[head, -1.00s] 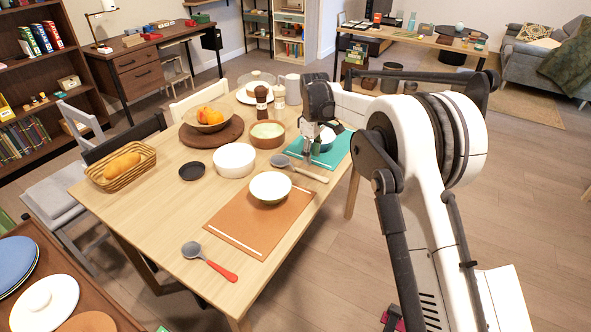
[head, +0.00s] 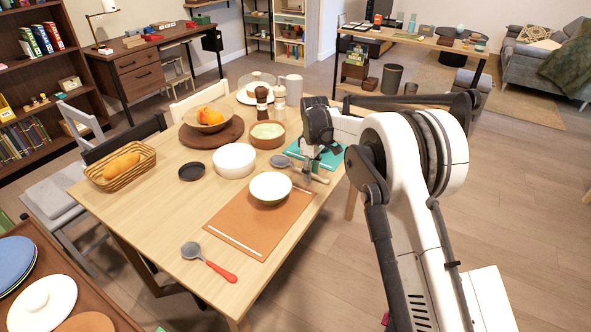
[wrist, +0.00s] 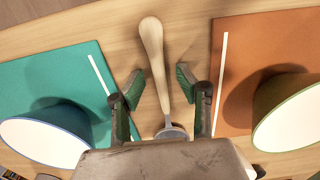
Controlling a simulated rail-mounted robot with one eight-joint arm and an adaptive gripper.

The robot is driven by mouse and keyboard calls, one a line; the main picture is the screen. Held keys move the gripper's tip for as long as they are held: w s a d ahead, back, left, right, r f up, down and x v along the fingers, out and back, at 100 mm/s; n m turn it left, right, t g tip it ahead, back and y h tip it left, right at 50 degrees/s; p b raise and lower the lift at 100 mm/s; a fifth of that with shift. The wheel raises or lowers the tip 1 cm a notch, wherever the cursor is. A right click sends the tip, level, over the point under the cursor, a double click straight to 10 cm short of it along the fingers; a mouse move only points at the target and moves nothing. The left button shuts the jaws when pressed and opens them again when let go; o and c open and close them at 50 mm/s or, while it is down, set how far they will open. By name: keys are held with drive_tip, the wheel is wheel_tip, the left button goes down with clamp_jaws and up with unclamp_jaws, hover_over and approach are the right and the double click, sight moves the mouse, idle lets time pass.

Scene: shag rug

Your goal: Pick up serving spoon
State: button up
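A spoon with a pale wooden handle (wrist: 153,50) and a grey bowl (wrist: 170,132) lies on the table between the two placemats. In the head view its grey bowl (head: 281,161) shows left of my gripper (head: 308,174), which partly covers the handle. In the wrist view my gripper (wrist: 160,79) is open, with one green-padded finger on each side of the handle and gaps between. Whether the fingertips touch the table cannot be told. A second spoon, with a grey bowl and red handle (head: 221,270), lies near the table's front edge.
A white bowl (head: 270,187) stands on the orange placemat (head: 243,232), close to my gripper. A blue-rimmed bowl (wrist: 42,138) stands on the teal placemat (wrist: 75,72). A larger white bowl (head: 233,160) and tan bowl (head: 267,134) stand behind. The table's front left is clear.

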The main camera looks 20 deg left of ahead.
clamp_jaws()
drive_tip(key=shift+r, duration=0.2)
drive_tip(key=shift+r, duration=0.7)
wheel_tip(320, 180, up, 3)
drive_tip(key=shift+f, duration=0.1)
drive_tip(key=s+a+r+p, duration=0.1)
drive_tip(key=s+a+r, duration=0.5)
drive_tip(key=s, duration=0.3)
drive_tip(key=shift+a+r, duration=0.25)
drive_tip(key=shift+a, duration=0.5)
